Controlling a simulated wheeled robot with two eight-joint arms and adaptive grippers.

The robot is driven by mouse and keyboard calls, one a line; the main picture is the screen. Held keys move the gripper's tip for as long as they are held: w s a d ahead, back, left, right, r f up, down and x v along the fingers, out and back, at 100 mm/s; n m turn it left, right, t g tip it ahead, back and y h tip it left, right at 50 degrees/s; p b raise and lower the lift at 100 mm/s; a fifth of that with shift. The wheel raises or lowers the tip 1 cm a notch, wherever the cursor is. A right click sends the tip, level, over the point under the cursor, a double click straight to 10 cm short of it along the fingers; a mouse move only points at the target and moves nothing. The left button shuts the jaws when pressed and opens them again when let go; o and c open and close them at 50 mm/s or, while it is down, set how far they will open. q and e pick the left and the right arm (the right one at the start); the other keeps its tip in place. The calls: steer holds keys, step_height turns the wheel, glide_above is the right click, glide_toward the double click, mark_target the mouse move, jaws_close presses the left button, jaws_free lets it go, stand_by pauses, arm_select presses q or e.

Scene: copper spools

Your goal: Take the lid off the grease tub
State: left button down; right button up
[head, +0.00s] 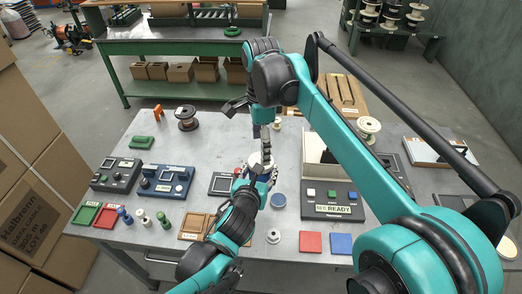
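A pale round object (257,159), which looks like the grease tub or its lid, sits near the middle of the table, partly hidden by both grippers. My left gripper (260,174) is at its near side, with its fingers at or very close to it. My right gripper (267,148) points down over its right side. Whether either gripper is shut on it cannot be made out. Whether the lid is on the tub is hidden.
A copper spool (187,119) stands at the back left and another pale spool (367,127) at the right. Control boxes (166,181) stand left, a READY panel (332,199) right. Red (311,242) and blue (341,244) squares lie at the front edge. My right arm covers much of the right side.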

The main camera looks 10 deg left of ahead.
step_height(320, 180, up, 3)
steer(key=shift+r+n, duration=0.2)
steer(key=shift+n, duration=0.3)
steer(key=shift+f, duration=3.9)
steer(key=shift+s, duration=0.1)
